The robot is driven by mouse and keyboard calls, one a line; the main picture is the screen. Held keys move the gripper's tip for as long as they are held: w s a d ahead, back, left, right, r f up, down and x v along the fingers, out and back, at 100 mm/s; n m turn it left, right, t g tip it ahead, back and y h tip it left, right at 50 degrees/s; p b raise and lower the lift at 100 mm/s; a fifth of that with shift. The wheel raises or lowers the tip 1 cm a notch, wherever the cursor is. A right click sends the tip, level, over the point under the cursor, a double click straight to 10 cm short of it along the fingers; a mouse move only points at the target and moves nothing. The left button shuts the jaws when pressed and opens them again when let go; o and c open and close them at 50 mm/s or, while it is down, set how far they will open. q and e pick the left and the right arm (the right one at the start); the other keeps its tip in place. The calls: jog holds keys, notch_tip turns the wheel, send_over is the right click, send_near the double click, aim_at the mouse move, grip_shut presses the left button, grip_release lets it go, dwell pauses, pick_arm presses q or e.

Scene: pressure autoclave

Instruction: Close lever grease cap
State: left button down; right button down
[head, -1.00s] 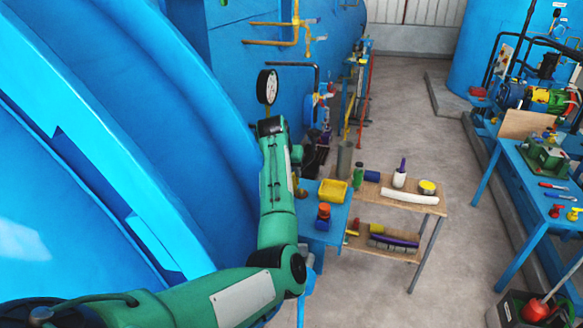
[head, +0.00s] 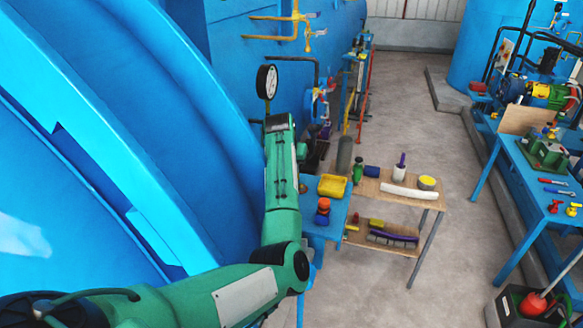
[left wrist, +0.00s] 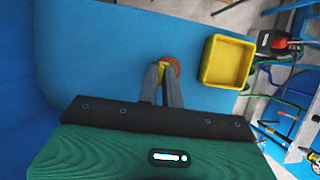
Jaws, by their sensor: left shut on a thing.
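A small round red-orange part with a yellow piece beside it (left wrist: 171,67) sits against a blue surface in the left wrist view; it looks like the grease cap with its lever. My left gripper (left wrist: 163,72) has its two fingers close together on the yellow piece, and they partly cover it. I cannot tell how far the cap is turned or shut. In the head view my green left arm reaches forward beside the large blue vessel, and its fingers and the cap are hidden. My right gripper is in neither view.
A yellow tray (head: 332,186) stands on a blue table, near an orange, blue and red item (head: 322,211). A wooden shelf cart (head: 395,190) carries bottles and a brush. A round gauge (head: 267,81) juts from the blue vessel (head: 175,90).

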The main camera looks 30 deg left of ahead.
pick_arm(q)
jog(key=shift+w+d+y, duration=0.1)
jog(key=shift+d+y, duration=0.4)
jog(key=shift+y, duration=0.1)
jog(key=shift+w+d+m+g+y+b, duration=0.15)
jog(key=shift+d+m+g+y+b, duration=0.2)
jog(key=shift+y, duration=0.25)
jog(key=shift+w+d+f+y+b, duration=0.1)
jog(key=shift+d+f+y+b, duration=0.1)
jog(key=shift+d+y+b, duration=0.55)
jog(key=shift+w+d+m+g+y+b, duration=0.15)
jog(key=shift+m+g+y+b, duration=0.15)
jog(key=shift+y+b, duration=0.5)
jog(key=c, duration=1.6)
grip_release()
jog(key=shift+o, duration=0.2)
jog(key=shift+d, duration=0.1)
